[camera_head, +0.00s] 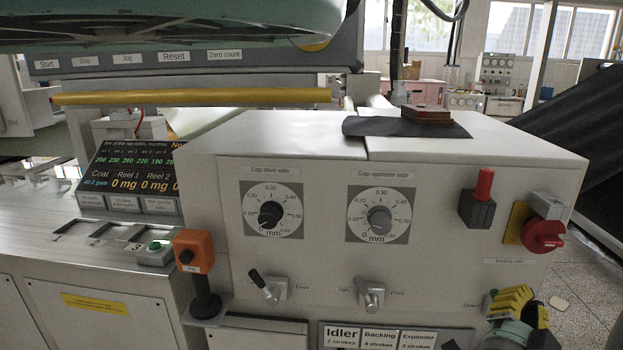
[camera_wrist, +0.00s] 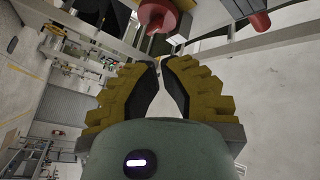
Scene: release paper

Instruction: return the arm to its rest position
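My gripper (camera_head: 528,303) is low at the right of the head view, beside the lower right corner of the machine's front panel. It has two ridged yellow fingers with black inner pads. In the wrist view the two fingers (camera_wrist: 160,62) curve towards each other, with a narrow gap between their tips and a wider gap nearer the palm. Nothing shows between them. Most of my arm is out of view.
The grey machine panel (camera_head: 450,270) carries two gap dials, levers, a red-topped switch (camera_head: 483,186) and a red rotary knob (camera_head: 543,235). The knob (camera_wrist: 158,14) is close beyond the fingertips in the wrist view. Open floor (camera_head: 580,285) lies to the right.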

